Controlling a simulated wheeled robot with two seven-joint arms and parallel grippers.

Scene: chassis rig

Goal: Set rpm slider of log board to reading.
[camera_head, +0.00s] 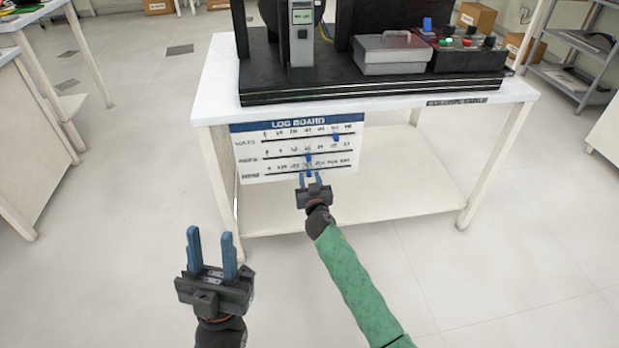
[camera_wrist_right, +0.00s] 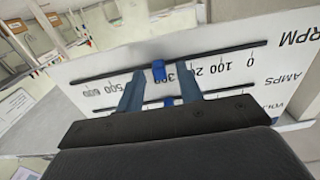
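The white log board (camera_head: 250,168) hangs on the front of the workbench, with VOLTS, AMPS and RPM rows. The blue rpm slider (camera_head: 309,174) is on the lowest row. In the right wrist view the board is upside down and the rpm slider (camera_wrist_right: 158,70) sits near 300, perhaps between 300 and 400; the 400 label is hidden. My right gripper (camera_head: 314,179) is open, its fingers on either side of the rpm slider with visible gaps. My left gripper (camera_head: 208,245) is open and empty, low and left of the board.
The blue volts slider (camera_head: 335,138) and amps slider (camera_head: 308,157) are on the rows above.

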